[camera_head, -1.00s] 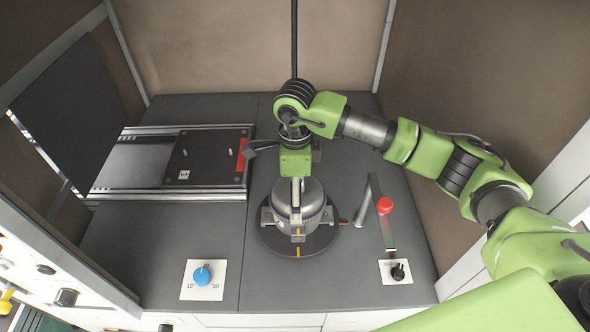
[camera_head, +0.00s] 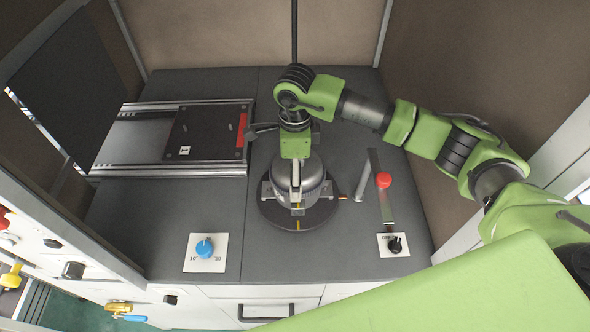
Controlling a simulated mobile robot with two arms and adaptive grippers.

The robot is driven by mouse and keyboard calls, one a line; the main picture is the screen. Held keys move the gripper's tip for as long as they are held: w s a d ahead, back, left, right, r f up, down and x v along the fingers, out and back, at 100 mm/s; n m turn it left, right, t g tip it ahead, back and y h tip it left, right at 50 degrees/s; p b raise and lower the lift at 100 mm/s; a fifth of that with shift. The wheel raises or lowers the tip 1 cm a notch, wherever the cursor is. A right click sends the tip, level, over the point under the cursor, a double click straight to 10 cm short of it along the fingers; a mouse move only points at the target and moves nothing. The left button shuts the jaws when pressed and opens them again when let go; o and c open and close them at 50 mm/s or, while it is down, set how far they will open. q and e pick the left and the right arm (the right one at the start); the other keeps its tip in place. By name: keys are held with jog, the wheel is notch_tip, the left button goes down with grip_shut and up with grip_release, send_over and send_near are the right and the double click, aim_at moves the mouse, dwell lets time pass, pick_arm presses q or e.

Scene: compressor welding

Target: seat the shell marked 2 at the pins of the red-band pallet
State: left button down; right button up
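A grey metal shell (camera_head: 314,177) sits upright on a dark round turntable (camera_head: 273,214) near the table's middle. I see no number on it. The red-band pallet (camera_head: 204,133) is a dark plate on rails at the left, with a red band (camera_head: 241,130) along its right edge, small pins on top and a small white label I cannot read surely. My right arm reaches in from the right. Its gripper (camera_head: 296,187) points down at the top of the shell; its fingers are barely visible, and I cannot tell whether they grip. My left gripper is out of view.
A red button (camera_head: 383,180) on a post and a metal upright stand right of the turntable. A blue knob (camera_head: 205,248) and a black knob (camera_head: 394,244) sit on white plates at the front. A dark panel (camera_head: 66,93) rises at the left. The table between pallet and blue knob is clear.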

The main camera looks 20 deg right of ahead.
jog(key=shift+r, duration=0.5)
jog(key=shift+c, duration=0.4)
jog(key=shift+r+p, duration=1.1)
jog(key=shift+r, duration=1.2)
